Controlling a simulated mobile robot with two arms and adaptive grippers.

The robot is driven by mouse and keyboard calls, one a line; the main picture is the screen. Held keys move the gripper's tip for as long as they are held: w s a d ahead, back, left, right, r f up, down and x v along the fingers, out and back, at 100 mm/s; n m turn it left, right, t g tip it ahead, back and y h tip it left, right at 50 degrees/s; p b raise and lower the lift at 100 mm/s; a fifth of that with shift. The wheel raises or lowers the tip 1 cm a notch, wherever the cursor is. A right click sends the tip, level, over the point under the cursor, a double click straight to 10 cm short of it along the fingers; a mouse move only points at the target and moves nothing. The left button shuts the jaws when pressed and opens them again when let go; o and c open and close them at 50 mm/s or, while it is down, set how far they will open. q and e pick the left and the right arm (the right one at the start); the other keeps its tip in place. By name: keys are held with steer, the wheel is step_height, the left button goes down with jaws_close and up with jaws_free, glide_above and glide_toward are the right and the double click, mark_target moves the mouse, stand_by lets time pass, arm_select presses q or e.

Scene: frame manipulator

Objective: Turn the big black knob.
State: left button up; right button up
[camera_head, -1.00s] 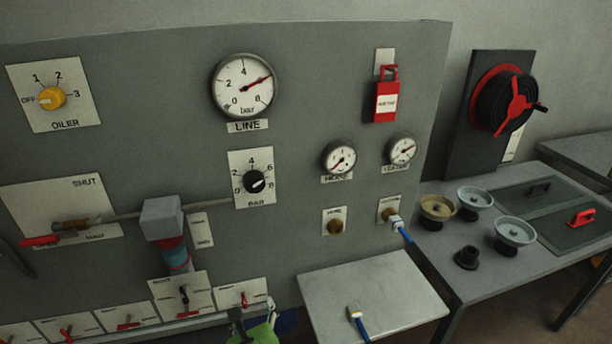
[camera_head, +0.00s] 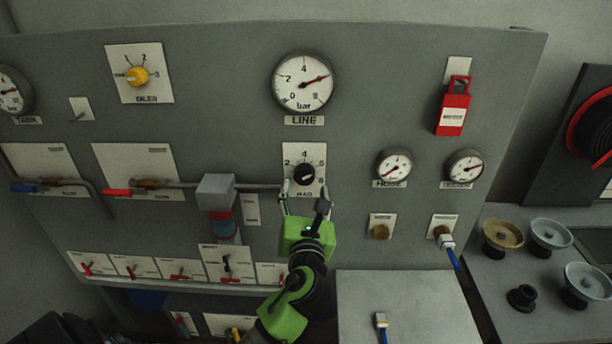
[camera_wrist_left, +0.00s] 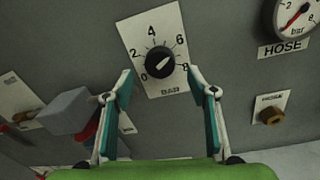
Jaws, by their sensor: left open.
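The big black knob (camera_head: 304,174) sits on a white plate (camera_head: 318,151) with a numbered scale, below the LINE gauge. In the left wrist view the knob (camera_wrist_left: 160,62) shows a pale pointer mark aimed to the upper right, and the plate reads BAR. My left gripper (camera_head: 304,192) is just below and in front of the knob in the head view. In the left wrist view its two fingers (camera_wrist_left: 161,85) are open and spread left and right, with the knob beyond and between them. I see no contact with the knob. My right gripper is not in view.
A grey block (camera_head: 216,190) on a pipe stands out from the panel left of my left gripper. The LINE gauge (camera_head: 303,83) is above the knob. A red padlock-like tag (camera_head: 453,107) hangs at right. A small table (camera_head: 405,300) stands below right.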

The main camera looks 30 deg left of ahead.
mark_target(305, 177)
arm_select(q)
steer(key=p+x, duration=0.1)
steer(key=x, duration=0.4)
steer(key=shift+w, duration=0.1)
steer(key=c, duration=1.1)
